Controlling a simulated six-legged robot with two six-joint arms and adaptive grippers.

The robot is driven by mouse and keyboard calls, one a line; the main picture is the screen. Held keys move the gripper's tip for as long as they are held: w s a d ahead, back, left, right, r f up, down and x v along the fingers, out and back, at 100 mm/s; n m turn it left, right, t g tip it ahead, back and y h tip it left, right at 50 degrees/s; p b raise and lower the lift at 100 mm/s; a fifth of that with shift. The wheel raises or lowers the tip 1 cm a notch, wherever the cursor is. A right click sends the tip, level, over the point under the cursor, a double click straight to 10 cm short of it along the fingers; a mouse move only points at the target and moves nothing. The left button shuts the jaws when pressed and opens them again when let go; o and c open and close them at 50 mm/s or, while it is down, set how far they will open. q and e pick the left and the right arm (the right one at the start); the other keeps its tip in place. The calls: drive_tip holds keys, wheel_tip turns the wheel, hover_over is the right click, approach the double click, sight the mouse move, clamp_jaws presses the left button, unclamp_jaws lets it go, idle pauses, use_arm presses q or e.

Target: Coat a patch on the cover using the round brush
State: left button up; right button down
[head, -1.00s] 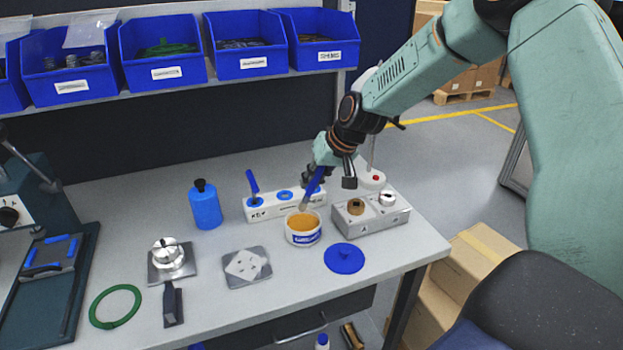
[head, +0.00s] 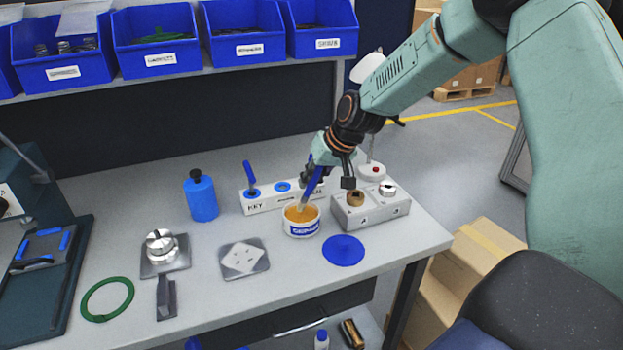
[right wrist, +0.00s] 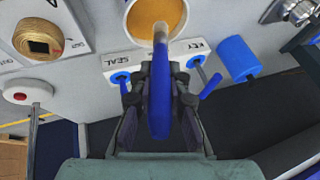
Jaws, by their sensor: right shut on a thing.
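My right gripper (head: 318,166) is shut on the round brush (head: 312,184), which has a blue handle and points down, tilted. The brush's lower end is at the mouth of a white pot (head: 301,229) of amber paste. The right wrist view shows the gripper (right wrist: 158,95), the blue handle (right wrist: 160,110) and the pot (right wrist: 130,20); how deep the bristles sit I cannot tell. A pale diamond-shaped plate with holes, likely the cover (head: 240,259), lies on a grey square plate left of the pot. My left gripper is not in view.
A white holder (head: 256,206) marked KEY and SEAL stands behind the pot with another blue-handled tool. A blue disc (head: 343,251), blue bottle (head: 202,200), metal part (head: 162,246) and green ring (head: 84,302) lie around.

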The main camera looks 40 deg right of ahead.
drive_tip(key=shift+f+b, duration=0.6)
drive_tip(key=shift+f, duration=0.1)
idle(0.7)
drive_tip(key=shift+f, duration=0.1)
idle(0.9)
wheel_tip(320, 180, up, 7)
drive_tip(key=p, duration=0.7)
idle(0.3)
idle(0.4)
